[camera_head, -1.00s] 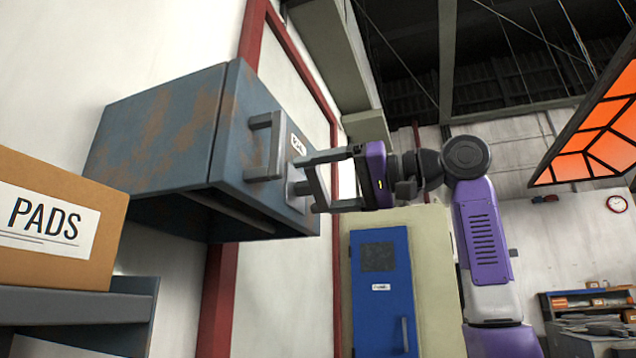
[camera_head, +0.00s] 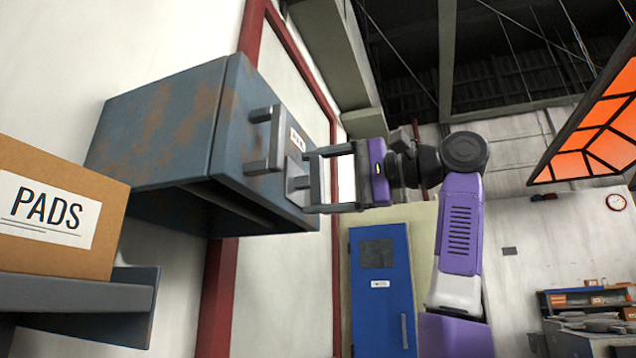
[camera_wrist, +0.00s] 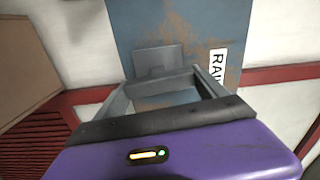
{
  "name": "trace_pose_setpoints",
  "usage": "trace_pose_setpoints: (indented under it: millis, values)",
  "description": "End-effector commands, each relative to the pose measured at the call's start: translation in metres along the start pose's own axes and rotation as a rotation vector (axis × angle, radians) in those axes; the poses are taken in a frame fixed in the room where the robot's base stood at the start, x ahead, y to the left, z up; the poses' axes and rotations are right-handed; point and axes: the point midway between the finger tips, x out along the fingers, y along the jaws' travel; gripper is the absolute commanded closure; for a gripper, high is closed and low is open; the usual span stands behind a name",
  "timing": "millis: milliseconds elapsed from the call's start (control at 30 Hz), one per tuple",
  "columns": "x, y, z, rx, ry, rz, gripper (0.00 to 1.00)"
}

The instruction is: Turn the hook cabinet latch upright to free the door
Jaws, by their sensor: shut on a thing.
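The cabinet (camera_head: 160,140) is a rusty blue-grey box on the wall in the head view, its door (camera_head: 238,135) facing right. The door carries a bar handle (camera_head: 262,140) and, right of it, the grey latch (camera_head: 293,178). My gripper (camera_head: 306,181) is at the latch, its two fingers one above the other and shut on it. In the wrist view the fingers (camera_wrist: 166,84) lie either side of a grey latch piece, in front of a grey plate (camera_wrist: 157,57). The fingers hide part of the latch, so its exact angle is hard to tell.
A cardboard box (camera_head: 55,215) marked PADS sits on a grey shelf (camera_head: 80,296) at the lower left. A blue door (camera_head: 380,290) stands behind my arm. An orange glowing panel (camera_head: 590,130) hangs at the upper right.

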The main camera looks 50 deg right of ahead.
Motion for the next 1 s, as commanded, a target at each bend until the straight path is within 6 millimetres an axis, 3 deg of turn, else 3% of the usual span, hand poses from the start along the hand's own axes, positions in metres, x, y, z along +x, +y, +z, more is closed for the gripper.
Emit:
trace_pose_setpoints:
  millis: [300, 800, 833, 900, 1000]
  values:
    - [-0.0003, 0.001, -0.0009, 0.105, 0.002, -0.001, 0.59]
    - [-0.0003, 0.0015, -0.0014, 0.122, 0.003, 0.001, 0.59]
    - [-0.0003, 0.0015, -0.0014, 0.122, 0.003, 0.001, 0.14]
    - [-0.0003, 0.0015, -0.0012, 0.121, 0.002, 0.001, 0.01]
    - [-0.0002, 0.0013, -0.0009, 0.12, 0.002, 0.001, 0.0]
